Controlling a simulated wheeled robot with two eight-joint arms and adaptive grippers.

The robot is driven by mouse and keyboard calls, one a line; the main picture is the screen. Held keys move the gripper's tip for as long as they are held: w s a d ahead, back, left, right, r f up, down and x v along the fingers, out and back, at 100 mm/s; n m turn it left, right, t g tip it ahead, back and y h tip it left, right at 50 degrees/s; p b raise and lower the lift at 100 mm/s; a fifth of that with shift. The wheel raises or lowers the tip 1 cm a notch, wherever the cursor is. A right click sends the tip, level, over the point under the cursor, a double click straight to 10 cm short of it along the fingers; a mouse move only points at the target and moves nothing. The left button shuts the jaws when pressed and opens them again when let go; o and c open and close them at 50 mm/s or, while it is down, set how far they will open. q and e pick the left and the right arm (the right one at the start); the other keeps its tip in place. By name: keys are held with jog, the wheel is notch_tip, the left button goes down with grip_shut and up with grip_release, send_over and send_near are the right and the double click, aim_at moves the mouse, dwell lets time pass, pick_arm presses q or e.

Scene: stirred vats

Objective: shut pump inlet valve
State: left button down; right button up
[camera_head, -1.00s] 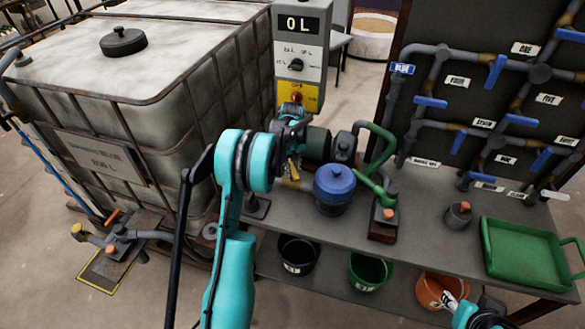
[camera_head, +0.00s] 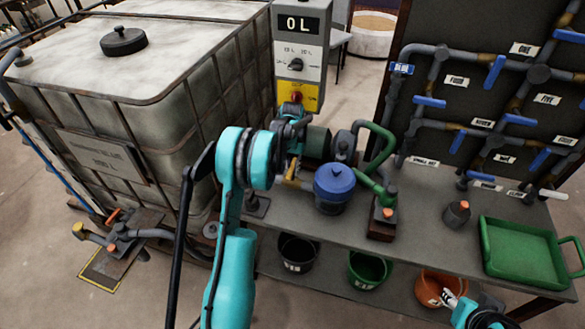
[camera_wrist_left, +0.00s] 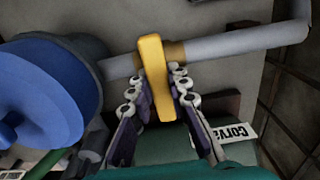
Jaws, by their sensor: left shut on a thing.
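The pump inlet valve has a yellow lever handle (camera_wrist_left: 155,80) on a grey pipe (camera_wrist_left: 240,43). In the left wrist view the handle lies across the pipe, between my left fingers. My left gripper (camera_wrist_left: 157,95) is shut on this handle. In the head view the handle (camera_head: 291,172) shows as a small yellow piece below my left wrist, left of the blue-topped pump (camera_head: 334,185); my arm hides most of the valve. Part of my right arm shows at the bottom right; whether its gripper is open or shut is unclear.
A large caged tank (camera_head: 105,120) stands on the left. A control box (camera_head: 299,50) reading 0 L rises behind my left arm. Blue-handled pipework covers the back panel.

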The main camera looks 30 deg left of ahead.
aim_at(293, 166)
dwell(0.4)
pick_arm(q)
jog(key=c, duration=1.4)
grip_release()
notch_tip(293, 166, up, 12)
